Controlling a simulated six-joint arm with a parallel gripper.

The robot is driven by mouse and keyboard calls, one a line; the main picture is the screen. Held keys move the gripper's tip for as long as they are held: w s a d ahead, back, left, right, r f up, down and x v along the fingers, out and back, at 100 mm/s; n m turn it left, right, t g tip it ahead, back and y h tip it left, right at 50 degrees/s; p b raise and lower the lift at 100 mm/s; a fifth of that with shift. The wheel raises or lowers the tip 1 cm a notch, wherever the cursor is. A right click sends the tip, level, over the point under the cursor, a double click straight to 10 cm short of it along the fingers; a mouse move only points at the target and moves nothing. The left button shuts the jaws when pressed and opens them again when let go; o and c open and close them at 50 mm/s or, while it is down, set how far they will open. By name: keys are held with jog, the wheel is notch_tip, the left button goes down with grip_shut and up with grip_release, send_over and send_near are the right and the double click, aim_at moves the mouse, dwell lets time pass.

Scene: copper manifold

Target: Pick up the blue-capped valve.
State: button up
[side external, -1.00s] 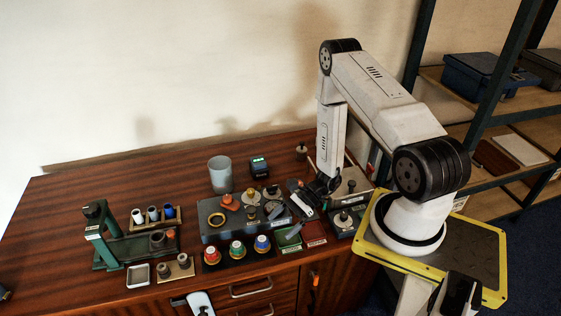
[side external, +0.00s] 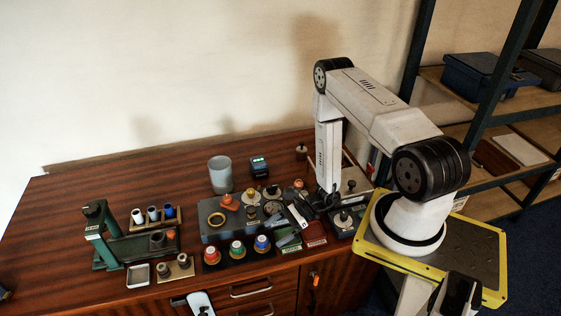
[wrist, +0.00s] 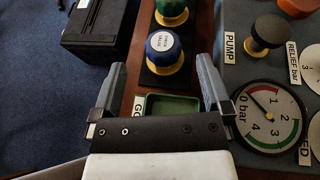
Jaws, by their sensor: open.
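The blue-capped valve (side external: 262,243) stands upright at the right end of a row on a dark base, beside the green-capped valve (side external: 237,247) and the red-capped valve (side external: 211,253). In the wrist view its blue cap (wrist: 163,45) has a white label on top and a yellow ring below. My gripper (wrist: 160,76) is open and empty, with one finger on each side of the picture. The blue cap lies beyond the fingertips, roughly centred between them and apart from both. In the side view my gripper (side external: 281,228) is just right of the valve, over the trays.
A green tray (wrist: 172,105) lies below the open fingers. A red tray (side external: 315,234) is right of it. The grey manifold panel, with a pressure gauge (wrist: 267,115) and a black pump knob (wrist: 266,33), stands close to my right finger. A grey cup (side external: 220,175) stands behind.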

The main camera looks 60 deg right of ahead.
aim_at(262, 238)
jog(key=shift+x, duration=2.65)
jog(key=shift+d, duration=0.15)
grip_shut()
